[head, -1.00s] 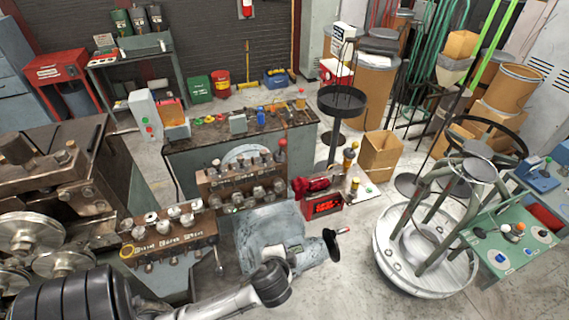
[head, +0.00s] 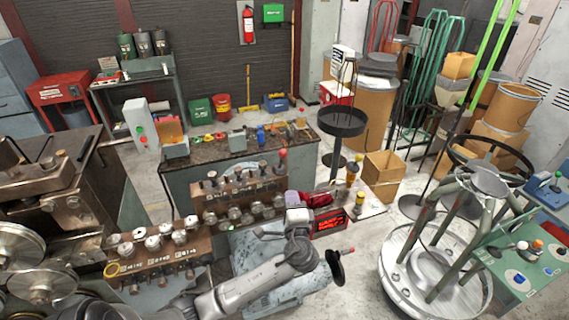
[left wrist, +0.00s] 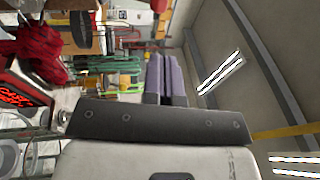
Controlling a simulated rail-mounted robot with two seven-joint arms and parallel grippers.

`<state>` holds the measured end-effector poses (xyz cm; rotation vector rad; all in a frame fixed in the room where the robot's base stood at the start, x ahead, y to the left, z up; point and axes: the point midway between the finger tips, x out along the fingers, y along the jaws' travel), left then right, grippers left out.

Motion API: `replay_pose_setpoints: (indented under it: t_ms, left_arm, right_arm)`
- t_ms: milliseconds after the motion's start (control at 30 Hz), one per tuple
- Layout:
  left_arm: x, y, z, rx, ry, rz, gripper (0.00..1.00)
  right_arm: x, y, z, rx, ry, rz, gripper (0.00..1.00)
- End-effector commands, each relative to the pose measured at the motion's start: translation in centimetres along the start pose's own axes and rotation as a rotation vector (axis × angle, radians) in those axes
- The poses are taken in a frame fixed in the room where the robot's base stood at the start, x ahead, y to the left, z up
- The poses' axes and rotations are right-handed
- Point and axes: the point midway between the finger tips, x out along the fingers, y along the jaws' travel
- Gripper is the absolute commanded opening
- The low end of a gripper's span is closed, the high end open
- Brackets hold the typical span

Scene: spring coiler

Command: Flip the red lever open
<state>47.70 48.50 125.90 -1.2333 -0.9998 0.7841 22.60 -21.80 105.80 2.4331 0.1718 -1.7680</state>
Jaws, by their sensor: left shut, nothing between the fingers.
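A lever with a red ball knob (head: 283,153) stands upright at the right end of the brown valve panel (head: 240,190) in the head view. Another red-tipped handle (head: 349,250) sticks out beside a black handwheel (head: 335,268); I cannot tell from looks alone which one is the red lever. My left gripper (head: 292,198) is raised in front of the panel's right end, below and apart from the red knob. Its purple-grey fingers (left wrist: 160,77) are together and empty in the left wrist view. My right gripper is not in view.
Red gloves (head: 313,199) lie by a red digital display (head: 329,224) close to the gripper; the gloves also show in the left wrist view (left wrist: 35,50). A black round tray stand (head: 341,123) rises behind. A round white-based reel (head: 435,270) stands right.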

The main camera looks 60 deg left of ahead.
Motion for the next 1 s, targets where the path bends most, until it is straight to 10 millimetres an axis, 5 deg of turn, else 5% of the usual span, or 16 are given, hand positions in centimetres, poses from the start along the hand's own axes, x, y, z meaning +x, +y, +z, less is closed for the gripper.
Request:
replay_pose_setpoints:
  t_ms: [600,1000]
  left_arm:
    - [10.1,-0.3,0.1,0.002,-0.002,-0.001,0.0]
    - [13.6,0.0,0.0,-0.001,-0.001,0.001,0.0]
  right_arm:
    - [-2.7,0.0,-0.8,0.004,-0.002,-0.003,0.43]
    - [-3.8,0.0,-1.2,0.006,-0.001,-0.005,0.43]
